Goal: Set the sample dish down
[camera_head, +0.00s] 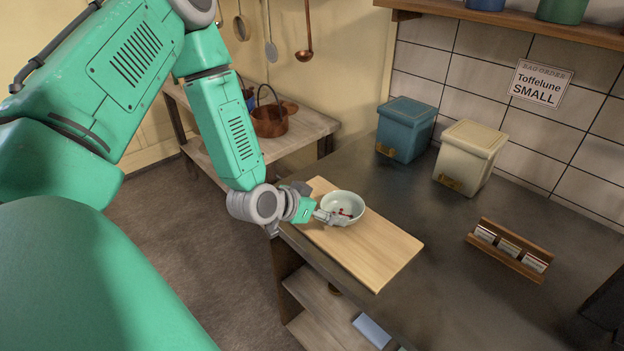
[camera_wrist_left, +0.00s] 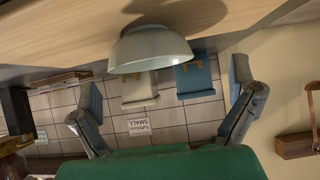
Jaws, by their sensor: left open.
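The sample dish (camera_head: 343,205) is a pale, round bowl with a few small red bits inside. It stands upright at the upper end of the wooden board (camera_head: 385,255) on the dark counter. In the left wrist view, which is upside down, the dish (camera_wrist_left: 150,52) appears against the board (camera_wrist_left: 60,40), with its shadow beside it. My left gripper (camera_head: 328,217) is at the near-left side of the dish, low over the board. Its two fingers (camera_wrist_left: 167,85) are spread wide, with the dish ahead of and between them, and gaps on both sides. My right gripper is out of view.
A blue bin (camera_head: 405,130) and a cream bin (camera_head: 468,158) stand at the counter's back. A wooden rack (camera_head: 508,250) with small packets lies to the right. A sign (camera_head: 540,84) reads "Toffelune SMALL". The board's lower right part is clear.

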